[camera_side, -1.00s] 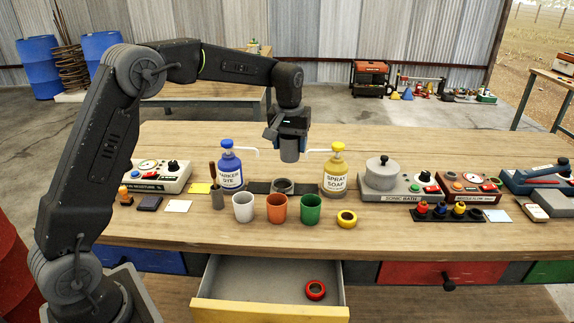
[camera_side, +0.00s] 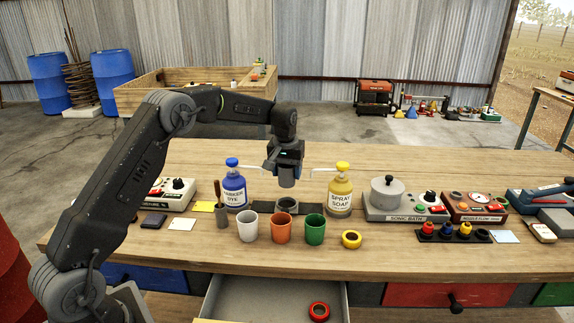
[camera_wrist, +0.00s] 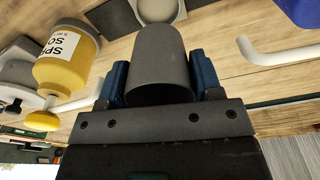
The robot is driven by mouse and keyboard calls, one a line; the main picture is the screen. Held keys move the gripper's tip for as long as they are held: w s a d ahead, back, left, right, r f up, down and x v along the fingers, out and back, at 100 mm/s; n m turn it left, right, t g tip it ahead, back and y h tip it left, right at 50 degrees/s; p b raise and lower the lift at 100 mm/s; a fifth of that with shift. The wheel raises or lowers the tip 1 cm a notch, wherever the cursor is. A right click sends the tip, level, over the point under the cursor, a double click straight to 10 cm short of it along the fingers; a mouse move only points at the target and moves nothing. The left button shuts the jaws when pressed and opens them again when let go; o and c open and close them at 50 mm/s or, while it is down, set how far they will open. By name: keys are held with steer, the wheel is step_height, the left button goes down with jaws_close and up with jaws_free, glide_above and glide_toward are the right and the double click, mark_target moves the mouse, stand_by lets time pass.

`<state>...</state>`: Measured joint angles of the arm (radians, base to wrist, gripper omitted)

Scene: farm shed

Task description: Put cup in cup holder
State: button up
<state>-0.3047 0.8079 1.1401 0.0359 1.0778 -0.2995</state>
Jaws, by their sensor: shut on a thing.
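My gripper (camera_side: 286,160) is shut on a dark grey cup (camera_side: 287,179). In the wrist view the blue fingers of my gripper (camera_wrist: 160,80) press on both sides of the cup (camera_wrist: 158,55). The cup looks upright and hangs just above a grey round holder (camera_side: 287,198), with a small gap between them. The holder is on a dark mat (camera_side: 261,208) between two pump bottles. In the wrist view the holder (camera_wrist: 181,12) shows partly beyond the cup's end.
A blue dye bottle (camera_side: 234,190) stands left and a yellow soap bottle (camera_side: 341,195) right, with spouts near my gripper. White (camera_side: 248,229), orange (camera_side: 281,230) and green (camera_side: 314,232) cups stand in front. A yellow ring (camera_side: 351,239) lies right. A drawer (camera_side: 258,297) is open below.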

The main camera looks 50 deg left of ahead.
steer(key=shift+f, duration=3.45)
steer(key=shift+f, duration=0.4)
steer(key=o, duration=1.2)
steer(key=shift+r, duration=0.15)
steer(key=shift+r, duration=3.9)
steer(key=shift+r, duration=0.1)
